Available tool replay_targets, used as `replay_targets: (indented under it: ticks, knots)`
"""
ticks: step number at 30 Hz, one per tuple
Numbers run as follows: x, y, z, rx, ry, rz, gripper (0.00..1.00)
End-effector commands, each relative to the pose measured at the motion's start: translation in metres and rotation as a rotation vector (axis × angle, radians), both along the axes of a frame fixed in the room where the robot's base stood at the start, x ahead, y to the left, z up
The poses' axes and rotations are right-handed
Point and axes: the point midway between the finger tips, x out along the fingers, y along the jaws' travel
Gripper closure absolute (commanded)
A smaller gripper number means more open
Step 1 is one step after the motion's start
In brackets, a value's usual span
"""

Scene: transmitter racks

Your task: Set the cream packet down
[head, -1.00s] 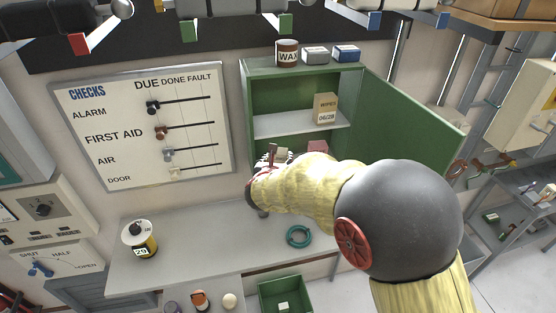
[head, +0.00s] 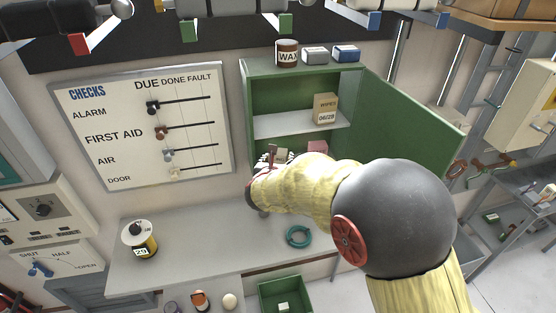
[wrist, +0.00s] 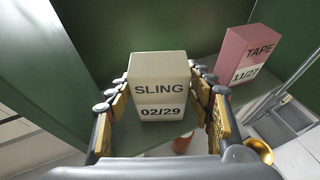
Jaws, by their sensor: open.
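The cream packet (wrist: 158,88), marked SLING 02/29, stands upright on the lower shelf (wrist: 195,130) of the green cabinet. My gripper (wrist: 160,105) is open, with one finger on each side of the packet. The fingers look slightly apart from its sides, though contact at the lower edges is hard to tell. In the head view my gripper (head: 270,165) reaches into the cabinet's lower left part, and the arm hides much of that compartment.
A pink TAPE packet (wrist: 248,55) stands to the right on the same shelf. A tan WIPES packet (head: 325,109) is on the shelf above. The cabinet door (head: 412,115) hangs open at right. A teal ring (head: 298,236) lies on the counter (head: 215,235) below.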

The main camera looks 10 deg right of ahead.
Motion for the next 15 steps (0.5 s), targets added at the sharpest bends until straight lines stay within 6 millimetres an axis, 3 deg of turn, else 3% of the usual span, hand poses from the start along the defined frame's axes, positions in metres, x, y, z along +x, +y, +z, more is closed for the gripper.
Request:
replay_targets:
  ticks: [5, 15]
  knots:
    - [-0.017, 0.009, 0.011, 0.001, -0.003, 0.002, 0.48]
    - [-0.077, 0.033, 0.038, 0.0, -0.002, 0.003, 0.48]
